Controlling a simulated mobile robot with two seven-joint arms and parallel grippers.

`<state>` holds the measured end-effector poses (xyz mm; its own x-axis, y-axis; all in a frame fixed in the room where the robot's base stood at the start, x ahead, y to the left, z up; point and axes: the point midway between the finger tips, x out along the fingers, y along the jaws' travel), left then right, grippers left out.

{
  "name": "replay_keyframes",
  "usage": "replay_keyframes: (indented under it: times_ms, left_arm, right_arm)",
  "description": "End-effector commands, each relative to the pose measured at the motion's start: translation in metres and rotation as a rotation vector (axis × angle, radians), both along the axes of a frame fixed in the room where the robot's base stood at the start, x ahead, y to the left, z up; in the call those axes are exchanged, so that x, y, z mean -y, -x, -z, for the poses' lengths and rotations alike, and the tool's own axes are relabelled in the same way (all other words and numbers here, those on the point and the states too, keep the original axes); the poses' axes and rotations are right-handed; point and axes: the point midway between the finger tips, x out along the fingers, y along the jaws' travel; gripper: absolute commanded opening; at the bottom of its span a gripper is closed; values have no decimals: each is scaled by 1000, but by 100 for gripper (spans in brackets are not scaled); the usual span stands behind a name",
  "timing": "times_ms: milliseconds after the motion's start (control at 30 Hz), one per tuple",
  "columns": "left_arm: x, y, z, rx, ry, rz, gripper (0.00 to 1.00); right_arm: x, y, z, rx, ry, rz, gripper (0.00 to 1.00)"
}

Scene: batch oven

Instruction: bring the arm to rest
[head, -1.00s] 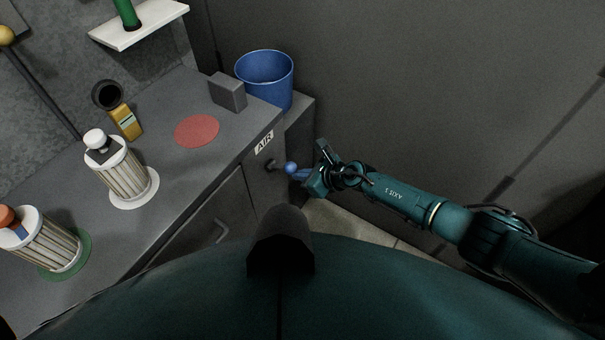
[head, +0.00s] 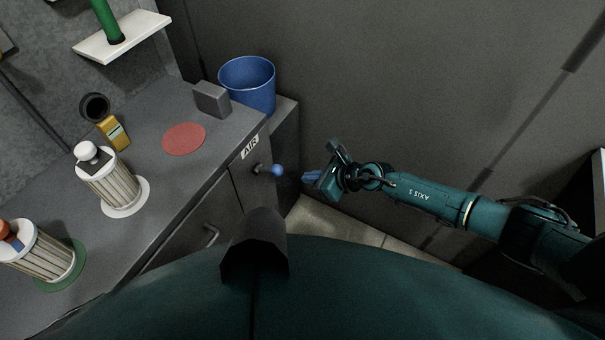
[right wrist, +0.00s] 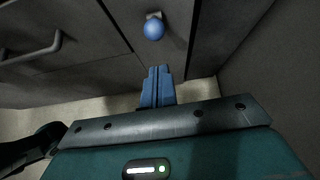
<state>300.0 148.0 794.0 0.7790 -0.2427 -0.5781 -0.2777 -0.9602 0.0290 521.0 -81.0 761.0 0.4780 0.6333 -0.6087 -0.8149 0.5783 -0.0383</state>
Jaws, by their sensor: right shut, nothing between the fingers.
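My right gripper (head: 311,176) shows in the head view, to the right of the cabinet front, with its blue fingers pointing left. The fingers are shut and empty; they also show closed together in the right wrist view (right wrist: 158,88). A blue ball-ended lever (head: 277,170) sticks out of the cabinet front under the AIR label (head: 250,147). In the right wrist view the blue ball (right wrist: 154,29) lies beyond the fingertips, with a clear gap between them. My left gripper is not in view.
The grey counter (head: 150,185) bears two ribbed canisters, a white-topped one (head: 107,180) and an orange-topped one (head: 38,252), a red disc (head: 184,138), a yellow device (head: 114,132) and a grey block (head: 212,99). A blue bin (head: 247,84) stands at its end. Open floor (head: 335,222) lies below the gripper.

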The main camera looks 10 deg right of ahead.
Motion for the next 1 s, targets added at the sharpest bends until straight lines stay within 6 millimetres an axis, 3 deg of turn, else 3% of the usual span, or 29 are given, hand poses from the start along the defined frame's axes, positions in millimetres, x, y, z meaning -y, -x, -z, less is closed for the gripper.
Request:
replay_keyframes:
  times_ms: [133,733,867,1000]
  left_arm:
    - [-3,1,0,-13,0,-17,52]
    - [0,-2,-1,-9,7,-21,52]
    - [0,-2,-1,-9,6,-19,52]
    - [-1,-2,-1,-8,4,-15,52]
  right_arm:
    - [4,4,-8,-1,0,-1,0]
    - [3,6,-8,-6,-8,4,0]
    - [-22,24,-12,-90,-168,81,0]
    - [-67,60,-38,-351,-612,347,0]
